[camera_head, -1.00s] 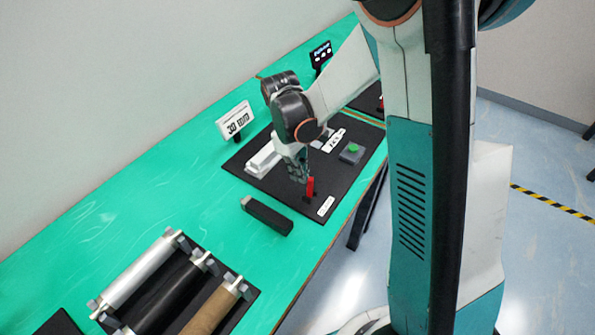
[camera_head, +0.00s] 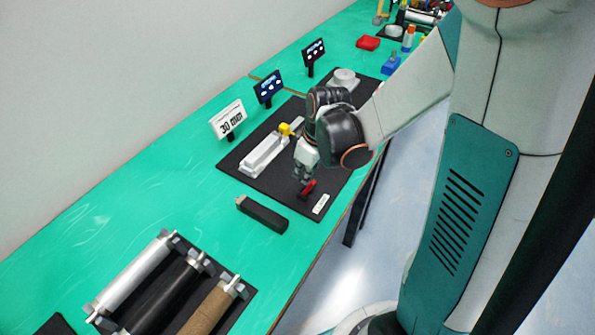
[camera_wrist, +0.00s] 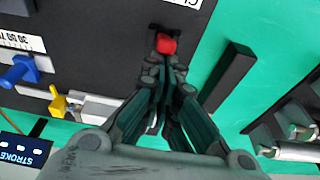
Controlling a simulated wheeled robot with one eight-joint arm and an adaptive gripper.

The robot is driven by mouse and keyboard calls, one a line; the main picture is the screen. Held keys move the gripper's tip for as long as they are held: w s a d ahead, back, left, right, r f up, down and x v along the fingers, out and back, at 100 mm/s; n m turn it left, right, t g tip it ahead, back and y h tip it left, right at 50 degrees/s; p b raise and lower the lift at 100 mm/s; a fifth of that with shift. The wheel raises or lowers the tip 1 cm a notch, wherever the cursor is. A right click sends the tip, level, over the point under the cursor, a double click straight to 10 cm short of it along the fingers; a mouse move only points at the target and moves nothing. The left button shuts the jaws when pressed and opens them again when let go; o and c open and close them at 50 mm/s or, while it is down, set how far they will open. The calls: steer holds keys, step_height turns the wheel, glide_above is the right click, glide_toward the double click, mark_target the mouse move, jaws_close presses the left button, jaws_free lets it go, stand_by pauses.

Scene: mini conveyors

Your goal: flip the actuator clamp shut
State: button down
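The actuator clamp shows as a red lever (camera_head: 308,189) at the near edge of a black board (camera_head: 240,165), beside a white label. The lever leans well over to the right in the head view. In the wrist view its red end (camera_wrist: 166,44) sits just beyond my fingertips, on a small black base. My gripper (camera_head: 301,178) points down right beside the lever, with its fingers (camera_wrist: 163,68) drawn together and nothing seen between them. Whether the fingertips touch the lever is hard to tell.
A white actuator (camera_head: 262,157) with a yellow part lies behind my gripper on the board. A black bar (camera_head: 262,214) lies on the green table to the left. Small signs (camera_head: 228,119) line the back. Green table between is clear.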

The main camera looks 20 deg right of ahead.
mark_target(313, 182)
steer(key=shift+s+d+f+t+y+b, duration=0.2)
steer(key=shift+s+d+t+y+b, duration=0.4)
steer(key=shift+s+d+t+y, duration=0.4)
steer(key=shift+s+d+f+b, duration=0.1)
steer(key=shift+s+f+b, duration=0.1)
steer(key=shift+s+b, duration=0.2)
steer(key=shift+r, duration=0.1)
steer(key=shift+w+a+f+b, duration=0.35)
steer(key=shift+w+a+f, duration=0.1)
steer(key=shift+w, duration=0.1)
